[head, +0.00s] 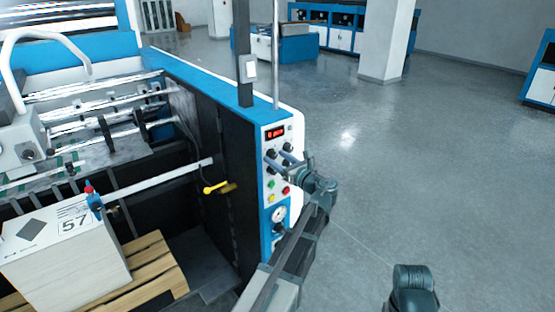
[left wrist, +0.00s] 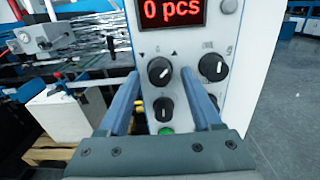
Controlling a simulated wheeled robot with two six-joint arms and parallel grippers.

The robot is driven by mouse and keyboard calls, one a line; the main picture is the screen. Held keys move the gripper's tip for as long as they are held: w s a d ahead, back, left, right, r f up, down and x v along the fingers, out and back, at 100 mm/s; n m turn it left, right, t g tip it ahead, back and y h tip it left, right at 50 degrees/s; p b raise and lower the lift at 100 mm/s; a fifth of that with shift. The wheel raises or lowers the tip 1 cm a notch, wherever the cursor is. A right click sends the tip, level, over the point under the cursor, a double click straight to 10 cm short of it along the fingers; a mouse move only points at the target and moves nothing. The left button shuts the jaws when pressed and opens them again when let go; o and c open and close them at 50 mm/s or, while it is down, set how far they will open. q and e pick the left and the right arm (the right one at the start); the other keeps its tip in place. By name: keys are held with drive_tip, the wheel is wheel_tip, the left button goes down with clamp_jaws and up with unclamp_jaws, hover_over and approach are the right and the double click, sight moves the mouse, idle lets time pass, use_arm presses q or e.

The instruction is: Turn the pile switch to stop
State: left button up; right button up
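The control panel (head: 279,190) on the machine's end carries black rotary knobs; I cannot tell which is the pile switch. In the left wrist view an upper left knob (left wrist: 160,71) and a lower left knob (left wrist: 163,108) show between my fingers. An upper right knob (left wrist: 213,67) lies to the right, and a lower right one is partly hidden by the right finger. My left gripper (head: 286,160) is open in front of the panel, also in the left wrist view (left wrist: 163,93), with nothing visibly held.
A red display (left wrist: 172,12) reads "0 pcs" above the knobs. A green button (left wrist: 166,131) is below, and red and yellow buttons sit on the panel. A paper stack (head: 75,255) on a wooden pallet (head: 150,265) stands left. Grey floor (head: 430,160) is open at right.

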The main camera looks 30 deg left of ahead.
use_arm(q)
clamp_jaws()
drive_tip(key=shift+n, duration=0.3)
drive_tip(key=n, duration=0.4)
drive_tip(key=shift+n, duration=2.1)
drive_tip(key=shift+o, duration=0.3)
unclamp_jaws()
